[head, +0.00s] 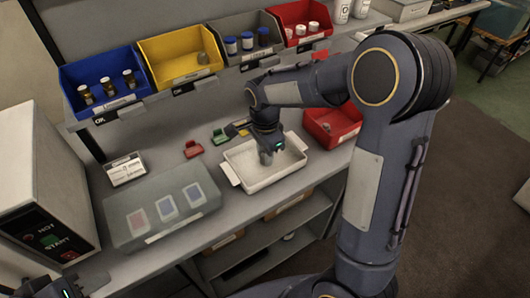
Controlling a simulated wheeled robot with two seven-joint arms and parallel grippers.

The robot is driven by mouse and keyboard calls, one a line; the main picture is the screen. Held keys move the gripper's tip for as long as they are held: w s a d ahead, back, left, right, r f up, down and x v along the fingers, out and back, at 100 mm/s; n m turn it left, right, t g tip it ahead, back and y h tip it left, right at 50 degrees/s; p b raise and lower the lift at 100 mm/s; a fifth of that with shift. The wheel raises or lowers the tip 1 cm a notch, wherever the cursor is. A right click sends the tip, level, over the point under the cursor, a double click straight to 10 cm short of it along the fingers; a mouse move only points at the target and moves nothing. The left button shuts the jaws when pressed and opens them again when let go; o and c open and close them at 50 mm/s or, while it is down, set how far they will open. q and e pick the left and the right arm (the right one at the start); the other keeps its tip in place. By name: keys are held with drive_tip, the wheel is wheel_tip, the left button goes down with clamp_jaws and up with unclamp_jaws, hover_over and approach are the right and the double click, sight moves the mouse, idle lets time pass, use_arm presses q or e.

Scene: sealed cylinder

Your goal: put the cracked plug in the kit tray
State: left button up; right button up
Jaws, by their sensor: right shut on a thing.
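A white tray (245,177) with side handles stands on the grey bench, and I take it for the kit tray. My right gripper (267,157) points down over its inside, near the back. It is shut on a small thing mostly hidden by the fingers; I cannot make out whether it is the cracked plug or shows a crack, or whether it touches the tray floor.
Blue (80,75), grey (232,28) and red (290,14) bins line the raised shelf. Another red bin (345,122) stands right of the tray. Red (193,149) and green (220,137) pieces lie behind it. A translucent case (125,233) and a START box (40,190) are left.

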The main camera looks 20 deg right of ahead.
drive_tip(key=shift+f, duration=0.15)
drive_tip(key=o, duration=1)
wheel_tip(320, 180, up, 12)
drive_tip(key=f, duration=0.1)
drive_tip(key=s+a+n+t+y, duration=0.1)
drive_tip(key=s+n+t+y, duration=0.2)
drive_tip(key=s+n, duration=1.1)
drive_tip(key=s+t, duration=0.2)
drive_tip(key=s, duration=0.5)
drive_tip(key=shift+s+f+n+t+y+p, duration=0.3)
drive_tip(key=shift+s+n+t+y, duration=0.1)
